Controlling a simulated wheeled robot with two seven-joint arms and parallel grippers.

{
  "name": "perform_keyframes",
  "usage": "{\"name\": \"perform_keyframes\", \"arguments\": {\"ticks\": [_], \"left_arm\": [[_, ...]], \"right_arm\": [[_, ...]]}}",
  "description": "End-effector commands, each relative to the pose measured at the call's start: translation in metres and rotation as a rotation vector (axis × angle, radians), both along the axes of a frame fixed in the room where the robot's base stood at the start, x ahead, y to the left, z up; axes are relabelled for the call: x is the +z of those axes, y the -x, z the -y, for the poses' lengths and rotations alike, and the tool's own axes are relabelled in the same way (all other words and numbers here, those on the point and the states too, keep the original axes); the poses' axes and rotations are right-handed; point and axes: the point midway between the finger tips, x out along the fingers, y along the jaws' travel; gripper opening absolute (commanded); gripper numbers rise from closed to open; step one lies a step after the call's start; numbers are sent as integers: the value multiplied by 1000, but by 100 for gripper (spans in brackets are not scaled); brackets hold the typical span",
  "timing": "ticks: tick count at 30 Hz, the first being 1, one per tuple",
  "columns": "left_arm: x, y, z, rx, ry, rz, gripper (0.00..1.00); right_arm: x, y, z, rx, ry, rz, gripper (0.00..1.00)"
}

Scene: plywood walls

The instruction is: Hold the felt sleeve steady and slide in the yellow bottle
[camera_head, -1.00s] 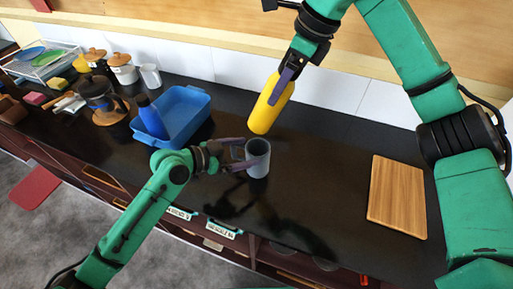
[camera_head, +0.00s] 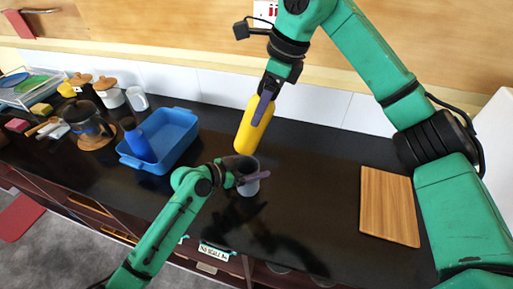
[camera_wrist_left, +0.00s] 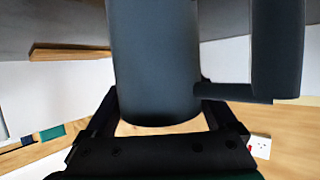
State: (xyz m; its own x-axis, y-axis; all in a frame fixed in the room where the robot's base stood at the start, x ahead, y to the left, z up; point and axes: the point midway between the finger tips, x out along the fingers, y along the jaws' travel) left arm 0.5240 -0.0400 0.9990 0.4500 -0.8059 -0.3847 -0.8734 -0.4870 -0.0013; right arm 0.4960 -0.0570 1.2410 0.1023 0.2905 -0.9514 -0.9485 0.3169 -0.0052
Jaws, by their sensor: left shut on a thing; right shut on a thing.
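The grey felt sleeve (camera_head: 249,188) stands upright on the dark counter. My left gripper (camera_head: 248,179) is shut on its side; in the left wrist view the sleeve (camera_wrist_left: 155,60) is a dark grey cylinder between the fingers (camera_wrist_left: 165,112). My right gripper (camera_head: 263,106) is shut on the upper part of the yellow bottle (camera_head: 249,130), holding it above the sleeve.
A blue tub (camera_head: 175,140) with a blue bottle (camera_head: 138,142) in it stands left of the sleeve. A wooden board (camera_head: 389,206) lies to the right. A coffee press (camera_head: 88,125), jars and a white mug (camera_head: 137,98) stand farther left. The counter between sleeve and board is clear.

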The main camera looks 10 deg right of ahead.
Motion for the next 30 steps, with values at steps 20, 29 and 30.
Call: {"name": "perform_keyframes", "arguments": {"ticks": [20,29,30], "left_arm": [[0,0,0,0,0,-1,33],[0,0,0,0,0,-1,33],[0,0,0,0,0,-1,33]], "right_arm": [[-25,-17,-38,427,311,-38,0],[-42,-16,-38,426,310,-40,0],[-45,-16,-38,426,309,-39,0]]}}
